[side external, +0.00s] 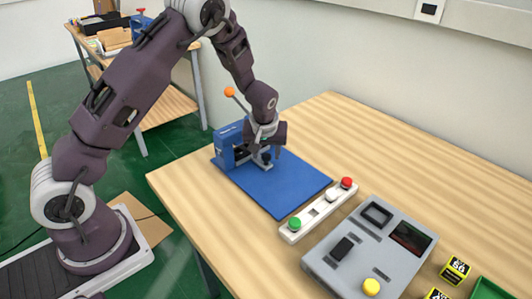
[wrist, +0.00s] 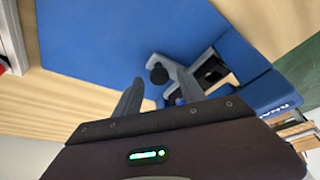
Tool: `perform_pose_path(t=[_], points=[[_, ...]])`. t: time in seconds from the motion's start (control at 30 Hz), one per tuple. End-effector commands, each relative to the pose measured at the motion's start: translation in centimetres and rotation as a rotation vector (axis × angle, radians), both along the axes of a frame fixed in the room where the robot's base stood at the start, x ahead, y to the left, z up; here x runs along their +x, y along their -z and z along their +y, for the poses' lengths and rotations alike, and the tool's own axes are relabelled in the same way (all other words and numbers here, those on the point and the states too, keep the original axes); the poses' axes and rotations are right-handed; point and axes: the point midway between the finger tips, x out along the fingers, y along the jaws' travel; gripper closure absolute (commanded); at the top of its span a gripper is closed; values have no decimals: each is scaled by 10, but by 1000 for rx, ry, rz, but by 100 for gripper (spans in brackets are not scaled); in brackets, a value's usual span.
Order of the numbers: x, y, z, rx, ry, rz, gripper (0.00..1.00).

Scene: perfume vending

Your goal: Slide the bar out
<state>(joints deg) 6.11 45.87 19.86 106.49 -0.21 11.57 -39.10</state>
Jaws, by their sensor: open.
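A blue press-like fixture (side external: 228,146) with an orange-knobbed lever (side external: 229,91) stands at the back left of a blue plate (side external: 285,187). The fixture (wrist: 250,68) and plate (wrist: 130,30) also show in the wrist view. My gripper (side external: 265,155) is open, low over the plate, just right of the fixture. The bar is not clearly distinguishable; dark and grey parts by the fixture are partly hidden by my fingers.
A white button strip (side external: 320,209) with green and red buttons lies right of the plate. Beyond it are a grey console (side external: 340,268), yellow-black cubes (side external: 455,270) and a green tray (side external: 488,290). The table's back right (side external: 400,150) is clear.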

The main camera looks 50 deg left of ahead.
Motion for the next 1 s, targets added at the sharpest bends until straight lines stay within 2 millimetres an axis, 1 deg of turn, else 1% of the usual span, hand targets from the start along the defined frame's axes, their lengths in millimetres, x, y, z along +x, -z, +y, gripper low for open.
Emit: perform_pose_path(t=[0.1, 0.27, 0.3, 0.37, 0.4, 0.47, 0.5, 0.53, 1.0], points=[[1, 5, 1, 0, 0, 0, 52], [1, 5, 1, -1, 1, 0, 52], [1, 5, 1, -1, 1, 0, 56], [1, 5, 1, -1, 1, 0, 68], [1, 4, 1, -1, 1, 0, 76], [1, 4, 1, -1, 1, 0, 88], [1, 4, 1, 0, 1, 1, 96], [1, 4, 1, 0, 1, 1, 100], [1, 4, 1, 0, 1, 1, 100]])
